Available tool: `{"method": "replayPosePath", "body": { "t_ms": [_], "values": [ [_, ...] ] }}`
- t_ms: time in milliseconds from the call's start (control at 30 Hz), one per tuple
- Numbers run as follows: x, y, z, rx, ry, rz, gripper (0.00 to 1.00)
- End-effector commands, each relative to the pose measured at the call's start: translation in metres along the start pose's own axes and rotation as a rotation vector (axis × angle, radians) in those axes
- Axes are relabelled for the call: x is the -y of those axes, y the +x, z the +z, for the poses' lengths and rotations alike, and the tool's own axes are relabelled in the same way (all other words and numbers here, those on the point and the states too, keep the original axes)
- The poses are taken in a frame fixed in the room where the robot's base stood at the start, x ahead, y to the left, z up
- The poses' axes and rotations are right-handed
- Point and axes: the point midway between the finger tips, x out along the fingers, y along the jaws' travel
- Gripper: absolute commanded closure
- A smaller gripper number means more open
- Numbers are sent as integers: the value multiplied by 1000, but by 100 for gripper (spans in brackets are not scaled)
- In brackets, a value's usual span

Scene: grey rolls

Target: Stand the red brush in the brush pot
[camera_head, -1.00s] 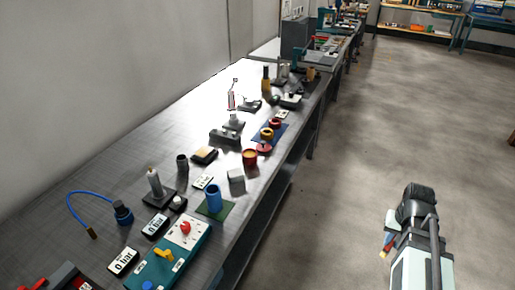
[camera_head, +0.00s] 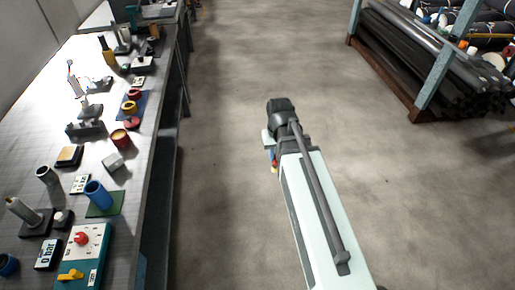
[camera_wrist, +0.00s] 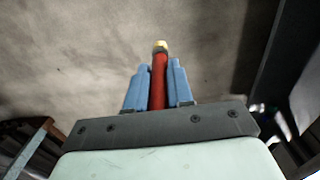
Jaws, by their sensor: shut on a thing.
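My gripper (camera_wrist: 158,70) is shut on the red brush (camera_wrist: 159,84), with its blue fingers on either side of the red shaft and a pale yellow end sticking out past the tips. In the head view the gripper (camera_head: 270,150) is over open floor right of the bench, and only a small red and yellow bit of the brush (camera_head: 274,166) shows. I cannot tell for certain which is the brush pot.
The metal bench (camera_head: 125,222) runs along the left. A rack of dark rolls (camera_head: 410,55) is at the upper right. The floor between is clear.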

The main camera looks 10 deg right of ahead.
Motion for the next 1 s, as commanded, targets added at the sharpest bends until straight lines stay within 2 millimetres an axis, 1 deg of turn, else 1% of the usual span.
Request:
{"method": "replayPosePath", "body": {
  "t_ms": [33, 167, 267, 300, 367, 467, 500, 567, 733, 867, 900, 967, 1000],
  "values": [
    [8, -2, -10, -1, -12, 0, 100],
    [39, -10, -34, -2, -51, 0, 100],
    [70, -18, -54, -2, -86, 0, 100],
    [84, -21, -61, -1, -100, 0, 100],
    [103, -25, -71, -1, -122, 0, 100],
    [138, -34, -86, -2, -158, 0, 100],
    [152, -38, -92, -2, -172, 0, 100],
    [174, -43, -99, -1, -193, 0, 100],
    [238, -59, -117, -2, -253, -1, 100],
    [288, -72, -125, -1, -296, 0, 100],
    [304, -76, -127, -1, -311, 0, 100],
    [327, -82, -129, -1, -331, 0, 100],
    [342, -87, -130, -1, -343, -1, 100]
  ]
}}
